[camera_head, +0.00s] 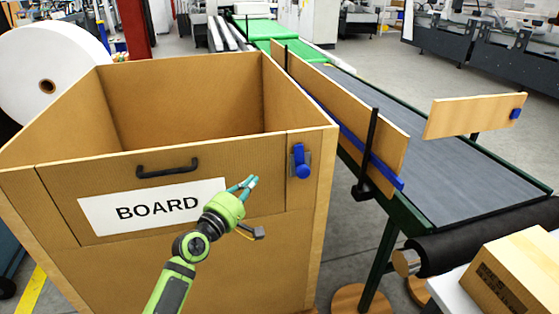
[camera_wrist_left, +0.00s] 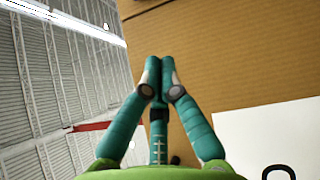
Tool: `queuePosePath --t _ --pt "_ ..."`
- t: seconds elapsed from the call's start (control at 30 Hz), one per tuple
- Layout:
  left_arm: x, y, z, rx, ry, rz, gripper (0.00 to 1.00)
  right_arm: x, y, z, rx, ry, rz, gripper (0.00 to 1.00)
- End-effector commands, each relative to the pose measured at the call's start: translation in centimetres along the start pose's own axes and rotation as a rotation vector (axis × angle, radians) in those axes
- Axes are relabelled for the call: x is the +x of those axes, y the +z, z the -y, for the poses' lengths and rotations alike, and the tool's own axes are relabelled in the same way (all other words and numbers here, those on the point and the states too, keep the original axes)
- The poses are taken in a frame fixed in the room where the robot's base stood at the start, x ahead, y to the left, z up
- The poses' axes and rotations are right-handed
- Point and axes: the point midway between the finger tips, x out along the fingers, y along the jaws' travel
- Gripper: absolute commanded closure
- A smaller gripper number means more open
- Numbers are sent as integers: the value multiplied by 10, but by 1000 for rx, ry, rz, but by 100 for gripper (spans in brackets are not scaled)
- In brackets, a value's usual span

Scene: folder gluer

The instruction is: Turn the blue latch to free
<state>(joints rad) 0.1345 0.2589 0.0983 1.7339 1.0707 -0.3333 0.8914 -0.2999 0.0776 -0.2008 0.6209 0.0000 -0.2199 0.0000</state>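The blue latch (camera_head: 303,171) sits on a small grey plate at the upper right of the front of the board bin (camera_head: 222,253). It has an upright blue bar with a round knob at its lower end. My left gripper (camera_head: 252,182) is left of the latch and a little lower, apart from it, in front of the bin. Its teal fingers are drawn together with nothing between them; they also show in the left wrist view (camera_wrist_left: 160,70) against the brown panel. The latch is not seen in the wrist view. My right gripper is not in view.
A black handle (camera_head: 167,172) and a white BOARD label (camera_head: 150,207) are on the bin's front. A conveyor (camera_head: 440,175) with wooden side guides runs along the right. A cardboard box (camera_head: 510,270) is at the lower right. A white roll (camera_head: 45,70) stands at the left.

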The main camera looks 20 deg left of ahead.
Motion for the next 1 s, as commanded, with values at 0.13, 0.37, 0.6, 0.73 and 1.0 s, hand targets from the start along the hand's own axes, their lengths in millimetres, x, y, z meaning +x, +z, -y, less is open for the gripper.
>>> queuePosePath --t 0.13,0.37,0.6,0.73,1.0 --pt "23 1 -3 2 0 2 100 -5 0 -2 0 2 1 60" --pt "70 0 -1 5 1 1 100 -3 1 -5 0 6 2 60" --pt "108 14 -3 5 -2 3 100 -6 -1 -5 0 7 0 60" --pt "118 24 -1 7 -2 2 100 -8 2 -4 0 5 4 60" --pt "123 29 0 8 -2 1 100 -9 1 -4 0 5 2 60"
